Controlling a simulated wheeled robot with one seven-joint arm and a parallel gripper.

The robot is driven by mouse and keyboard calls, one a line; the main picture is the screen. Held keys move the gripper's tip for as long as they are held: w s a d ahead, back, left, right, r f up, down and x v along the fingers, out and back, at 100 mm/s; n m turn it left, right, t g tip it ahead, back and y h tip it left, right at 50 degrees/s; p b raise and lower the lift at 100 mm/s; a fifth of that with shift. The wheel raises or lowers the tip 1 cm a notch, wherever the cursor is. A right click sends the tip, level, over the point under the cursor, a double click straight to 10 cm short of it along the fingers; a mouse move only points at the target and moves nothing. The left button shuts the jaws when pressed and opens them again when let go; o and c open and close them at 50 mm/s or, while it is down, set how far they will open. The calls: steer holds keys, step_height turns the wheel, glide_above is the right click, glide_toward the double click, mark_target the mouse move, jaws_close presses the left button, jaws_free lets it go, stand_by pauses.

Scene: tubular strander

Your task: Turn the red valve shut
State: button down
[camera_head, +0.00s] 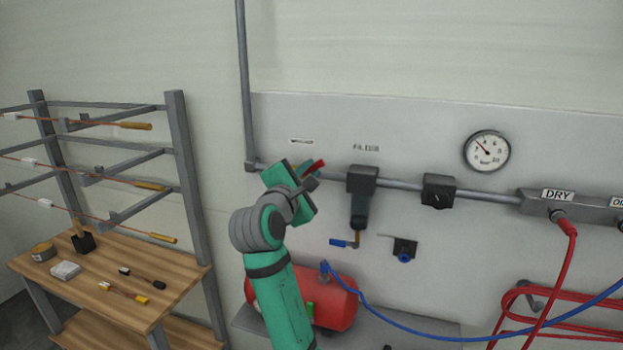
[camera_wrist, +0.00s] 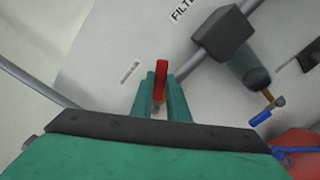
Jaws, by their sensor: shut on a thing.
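The red valve handle (camera_head: 315,166) sticks out past my gripper (camera_head: 304,180) at the left part of the grey wall pipe. In the wrist view the red handle (camera_wrist: 161,78) stands between the two green fingers of my gripper (camera_wrist: 161,98), which are shut on it. The handle points up in the wrist view, and in the head view it slants up to the right, off the line of the pipe (camera_head: 409,187). The valve body is mostly hidden behind my gripper and fingers.
A filter unit (camera_head: 361,180) with a small blue lever (camera_head: 338,243) hangs just right of the valve. A round gauge (camera_head: 486,151) is further right. A red tank (camera_head: 335,302) stands below. A wooden table (camera_head: 180,275) and rack are at the left.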

steer(key=w+a+r+n, duration=0.1)
steer(key=a+n, duration=0.4)
steer(key=n, duration=0.6)
steer(key=shift+w+r+n, duration=0.3)
steer(key=shift+w+r, duration=0.05)
steer(key=shift+r, duration=0.55)
steer(key=shift+a, duration=0.1)
steer(key=c, duration=1.7)
jaws_free()
steer(key=v, duration=1.1)
